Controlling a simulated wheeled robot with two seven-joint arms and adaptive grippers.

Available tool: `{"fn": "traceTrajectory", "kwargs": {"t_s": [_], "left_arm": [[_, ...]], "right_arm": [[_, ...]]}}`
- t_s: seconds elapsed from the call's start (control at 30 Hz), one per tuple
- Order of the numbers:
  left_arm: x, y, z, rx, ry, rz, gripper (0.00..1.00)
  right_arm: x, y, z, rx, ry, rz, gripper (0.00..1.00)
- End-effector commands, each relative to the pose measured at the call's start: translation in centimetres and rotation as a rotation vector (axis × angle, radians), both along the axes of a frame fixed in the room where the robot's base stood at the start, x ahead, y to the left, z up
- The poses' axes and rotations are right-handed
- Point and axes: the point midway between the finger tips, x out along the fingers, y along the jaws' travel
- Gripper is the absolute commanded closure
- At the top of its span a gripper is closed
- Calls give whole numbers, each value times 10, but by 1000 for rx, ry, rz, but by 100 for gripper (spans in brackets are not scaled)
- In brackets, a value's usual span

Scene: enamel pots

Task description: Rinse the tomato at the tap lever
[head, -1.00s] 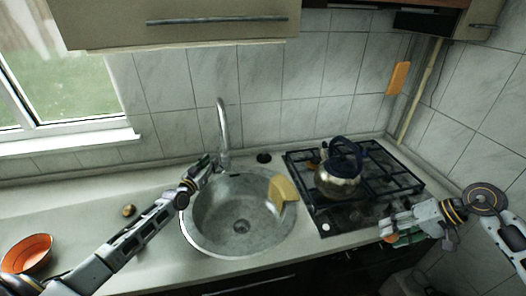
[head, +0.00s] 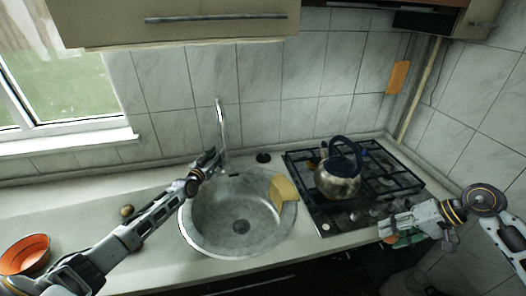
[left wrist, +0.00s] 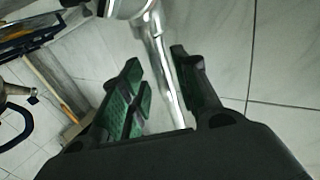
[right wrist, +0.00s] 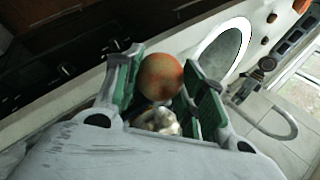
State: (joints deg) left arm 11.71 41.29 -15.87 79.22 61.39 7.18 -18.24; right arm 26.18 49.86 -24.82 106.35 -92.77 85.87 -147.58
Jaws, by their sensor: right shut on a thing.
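The chrome tap (head: 221,125) rises behind the round sink (head: 212,222). My left gripper (head: 214,158) is beside the tap's lower part. In the left wrist view the left gripper (left wrist: 160,90) is open, with a chrome tap part (left wrist: 165,75) showing between its fingers; I cannot tell whether they touch. The tap lever is not clearly distinguishable. In the right wrist view my right gripper (right wrist: 165,90) is shut on the round orange-red tomato (right wrist: 161,77). In the head view the right gripper (head: 385,231) is in front of the stove, and the tomato is mostly hidden.
A kettle (head: 338,182) stands on the gas stove (head: 300,165). A yellow piece (head: 284,187) rests at the sink's right rim. An orange bowl (head: 25,254) and a small brown item (head: 127,210) are on the left counter. The sink basin looks empty.

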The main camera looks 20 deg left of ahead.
Motion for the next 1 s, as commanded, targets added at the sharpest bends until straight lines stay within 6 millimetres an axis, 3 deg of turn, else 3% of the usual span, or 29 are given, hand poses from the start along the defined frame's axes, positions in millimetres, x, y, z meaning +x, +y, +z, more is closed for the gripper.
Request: {"fn": "traceTrajectory", "kwargs": {"t_s": [0.3,0.7,0.97,1.0], "left_arm": [[14,0,1,0,-2,1,69],[15,0,1,0,-1,1,69],[15,0,1,0,-1,1,100],[15,0,1,0,-1,1,100]], "right_arm": [[0,0,-3,0,0,0,84],[0,0,-3,0,0,0,84],[0,0,-3,0,0,0,84],[0,0,-3,0,0,0,84]]}}
